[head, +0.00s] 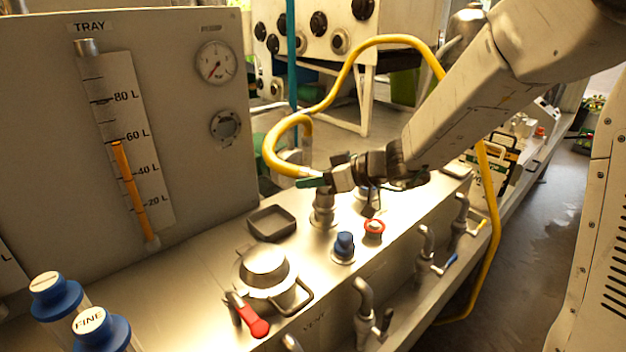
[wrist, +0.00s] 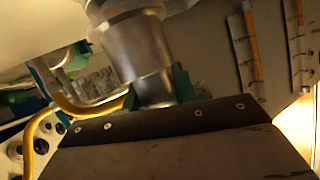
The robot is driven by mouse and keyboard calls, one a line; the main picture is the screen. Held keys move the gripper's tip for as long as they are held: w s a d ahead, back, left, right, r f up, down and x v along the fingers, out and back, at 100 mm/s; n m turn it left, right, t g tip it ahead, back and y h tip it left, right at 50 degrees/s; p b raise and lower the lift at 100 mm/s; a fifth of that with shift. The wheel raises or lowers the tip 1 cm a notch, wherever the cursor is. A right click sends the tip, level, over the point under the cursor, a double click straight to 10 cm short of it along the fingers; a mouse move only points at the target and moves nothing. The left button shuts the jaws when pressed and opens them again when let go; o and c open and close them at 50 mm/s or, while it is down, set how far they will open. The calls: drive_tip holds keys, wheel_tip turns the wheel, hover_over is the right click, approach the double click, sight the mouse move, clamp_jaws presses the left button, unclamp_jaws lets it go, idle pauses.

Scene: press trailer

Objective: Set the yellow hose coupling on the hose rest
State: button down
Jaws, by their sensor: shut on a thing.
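My gripper (head: 318,183) is shut at the end of the yellow hose (head: 275,160), above the metal bench. In the wrist view its green fingertips (wrist: 157,92) close around a silver metal cylinder (wrist: 143,55) that looks like the hose coupling; the yellow hose (wrist: 75,110) runs in behind the left fingertip. In the head view a silver fitting (head: 323,208) shows directly under the fingers. I cannot tell whether it is part of the coupling or a fixed port, nor whether they touch. A shallow black square holder (head: 271,222) lies just left of it; I cannot tell whether it is the hose rest.
A blue knob (head: 345,243) and a red-ringed knob (head: 374,227) stand close in front of my gripper. Several taps line the right edge. The gauge panel (head: 185,130) rises at left.

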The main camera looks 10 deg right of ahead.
drive_tip(key=shift+f, duration=0.6)
drive_tip(key=c, duration=1.4)
unclamp_jaws()
drive_tip(key=shift+v, duration=5.5)
